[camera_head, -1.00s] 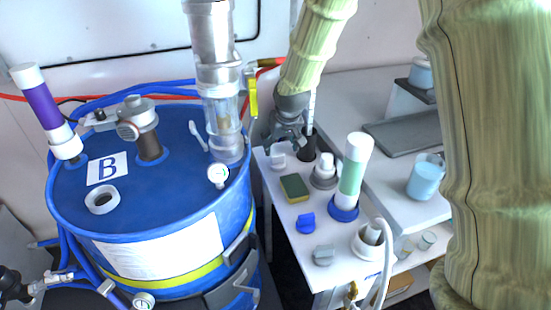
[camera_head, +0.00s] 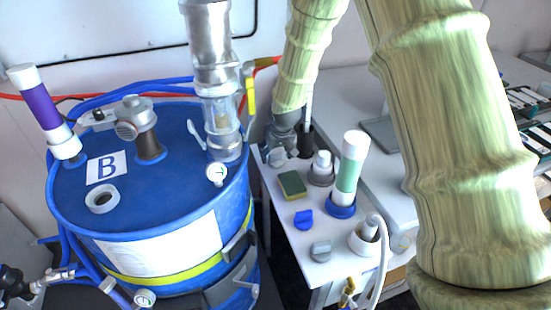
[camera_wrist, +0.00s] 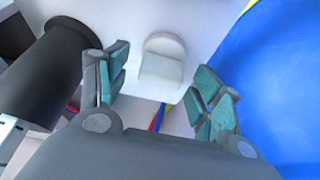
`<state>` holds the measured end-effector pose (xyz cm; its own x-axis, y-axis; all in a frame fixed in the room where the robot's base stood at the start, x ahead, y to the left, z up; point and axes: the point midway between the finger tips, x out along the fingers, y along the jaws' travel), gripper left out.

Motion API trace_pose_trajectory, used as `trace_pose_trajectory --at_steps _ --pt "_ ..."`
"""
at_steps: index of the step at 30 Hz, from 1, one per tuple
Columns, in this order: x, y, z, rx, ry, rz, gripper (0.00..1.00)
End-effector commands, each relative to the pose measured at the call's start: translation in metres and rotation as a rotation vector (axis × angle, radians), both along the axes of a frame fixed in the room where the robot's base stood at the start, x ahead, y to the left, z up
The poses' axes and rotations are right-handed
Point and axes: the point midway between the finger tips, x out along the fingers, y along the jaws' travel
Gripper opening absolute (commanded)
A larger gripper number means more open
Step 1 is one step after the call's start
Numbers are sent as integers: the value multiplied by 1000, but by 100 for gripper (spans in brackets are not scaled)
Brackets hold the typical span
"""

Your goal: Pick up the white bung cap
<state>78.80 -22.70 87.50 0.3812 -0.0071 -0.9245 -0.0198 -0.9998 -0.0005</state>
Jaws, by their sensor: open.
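The white bung cap (camera_wrist: 163,62) sits on the white bench top near its far left corner. In the wrist view it lies between and just beyond my two open finger pads. My gripper (camera_wrist: 161,82) is open and empty, with a green-padded finger on either side of the cap's near side. In the head view my gripper (camera_head: 281,143) is low over the cap (camera_head: 277,157), which is partly hidden by the fingers. I cannot tell whether either finger touches it.
A black cylinder (camera_wrist: 42,75) stands close to my left finger in the wrist view. The blue drum (camera_head: 160,205) is close on the right there. A sponge (camera_head: 292,185), a blue cap (camera_head: 303,219), a grey cap (camera_head: 320,251) and a green-white tube (camera_head: 350,168) stand on the bench (camera_head: 283,222).

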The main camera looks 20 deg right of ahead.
Motion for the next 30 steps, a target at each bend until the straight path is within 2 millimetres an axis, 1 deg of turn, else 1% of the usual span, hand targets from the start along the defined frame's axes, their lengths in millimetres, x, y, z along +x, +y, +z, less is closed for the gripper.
trace_pose_trajectory --at_steps 5,12,13,17,18,20,21,30 --pt "3 0 -8 0 -1 0 66" --pt "3 0 -8 0 -1 0 66" --pt "3 0 -8 0 -1 0 62" --pt "3 0 -8 0 -1 0 39" --pt "3 0 -8 0 -1 0 31" --pt "3 0 -8 0 -1 0 21" --pt "3 0 -8 0 -1 0 17" --pt "4 0 -7 0 -1 0 16"
